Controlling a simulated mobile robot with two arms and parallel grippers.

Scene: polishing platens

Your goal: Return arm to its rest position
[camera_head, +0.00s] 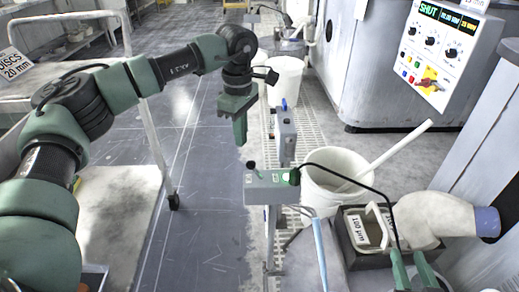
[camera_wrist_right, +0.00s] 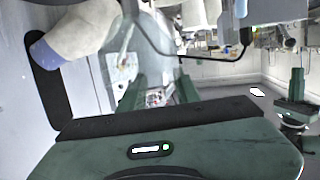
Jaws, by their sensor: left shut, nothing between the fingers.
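My left arm (camera_head: 110,92) reaches in from the left over a cart and bends down at the wrist. Its green left gripper (camera_head: 240,138) points down with its fingers together and empty, above the floor left of a post-mounted box. My right gripper (camera_head: 414,275) shows at the bottom right, with its two green fingers apart. In the right wrist view the right gripper (camera_wrist_right: 160,92) also has a gap between its fingers, and I see nothing clamped there. The right arm itself is mostly out of view.
A white bucket (camera_head: 325,200) with a stick stands beside a switch box (camera_head: 270,187). A panel (camera_head: 436,45) reads SHUT. The left-hand aisle floor (camera_head: 205,215) is clear.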

